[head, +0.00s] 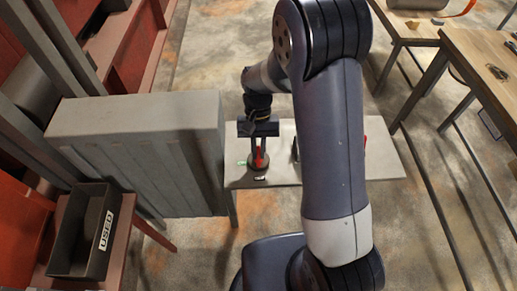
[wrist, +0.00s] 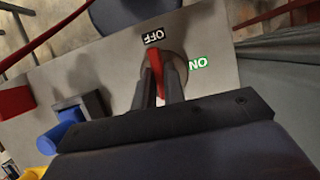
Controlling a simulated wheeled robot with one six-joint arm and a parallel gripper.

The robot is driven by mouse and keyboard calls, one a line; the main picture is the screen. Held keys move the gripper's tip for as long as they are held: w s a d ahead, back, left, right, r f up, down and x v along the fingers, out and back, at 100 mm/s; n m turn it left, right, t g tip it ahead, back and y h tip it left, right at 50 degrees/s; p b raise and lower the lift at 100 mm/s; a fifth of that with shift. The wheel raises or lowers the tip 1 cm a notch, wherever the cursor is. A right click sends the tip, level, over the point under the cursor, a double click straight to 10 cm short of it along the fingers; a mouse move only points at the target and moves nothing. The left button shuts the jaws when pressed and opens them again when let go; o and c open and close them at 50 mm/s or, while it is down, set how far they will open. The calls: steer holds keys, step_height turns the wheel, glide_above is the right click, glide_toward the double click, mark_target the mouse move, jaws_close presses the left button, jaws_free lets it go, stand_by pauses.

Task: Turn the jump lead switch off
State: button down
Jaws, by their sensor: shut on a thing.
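The jump lead switch is a round dark disc (wrist: 179,66) with a red lever (wrist: 155,62) on a grey table. A black OFF label (wrist: 153,37) and a green ON label (wrist: 198,64) sit beside it. In the wrist view the lever's end points at the OFF label. My gripper (wrist: 157,75) is shut on the red lever, one finger on each side. In the head view the lever (head: 260,158) shows under my gripper (head: 259,150), with the ON label (head: 242,163) to the left and the OFF label (head: 260,178) in front.
A blue part (wrist: 62,138) with a dark block, a red block (wrist: 15,102) and a yellow part share the grey table (head: 385,163). A large grey cabinet (head: 140,115) stands left of it. A dark bin marked USED (head: 62,250) is at lower left. Wooden tables (head: 480,55) stand right.

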steer(key=shift+n, duration=0.3)
steer(key=c, duration=1.5)
jaws_free()
steer(key=b+v, duration=0.1)
steer(key=v, duration=0.9)
steer(key=shift+w+a+r, duration=0.1)
steer(key=shift+w+r, duration=0.05)
steer(key=shift+r, duration=0.25)
steer(key=p+x, duration=0.1)
steer(key=x, duration=1)
